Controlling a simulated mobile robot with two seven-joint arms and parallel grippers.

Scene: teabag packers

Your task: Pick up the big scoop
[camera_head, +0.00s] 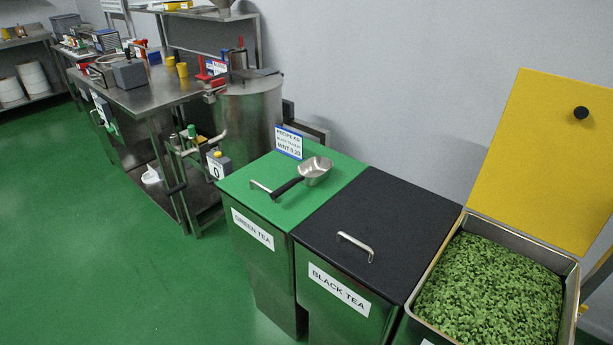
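A metal scoop (315,171) with a black handle (287,188) lies on the green lid (240,182) of the bin labelled GREEN TEA. Its bowl is toward the back right and its handle points to the front left, close to the lid's metal handle (260,187). It is the only scoop I can make out clearly. Neither of my grippers shows in the head view.
A black-lidded BLACK TEA bin (395,215) stands to the right. Beside it an open bin holds green leaves (490,295), its yellow lid (545,160) raised. A recipe sign (289,142) stands behind the scoop. A steel drum (248,120) and workbench (150,95) are left; green floor (80,240) is clear.

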